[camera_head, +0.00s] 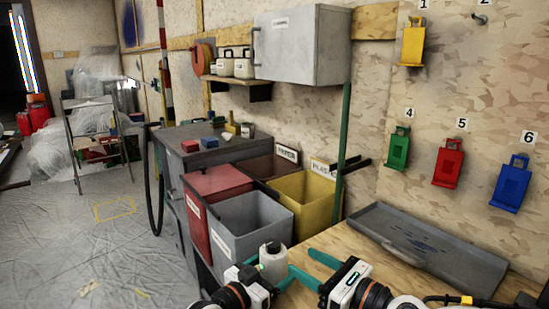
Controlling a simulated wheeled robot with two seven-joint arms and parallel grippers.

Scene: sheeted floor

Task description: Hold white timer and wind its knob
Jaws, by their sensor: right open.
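A small white object with a narrower top, which I take to be the white timer (273,265), shows at the bottom centre, in front of the grey bin. My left gripper (270,272) is around it, with a green finger on either side, and appears shut on it. The timer is upright; its lower part is hidden by the gripper. My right gripper (307,267) is just right of the timer, its green fingers pointing left toward it. It is open, with nothing between its fingers, and looks apart from the timer.
A wooden bench with a shallow grey tray (430,249) is at the right. Open grey (250,226) and yellow (306,200) bins and a red bin (216,182) stand behind the grippers. Coloured holders hang on the right wall. Open floor lies at the left.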

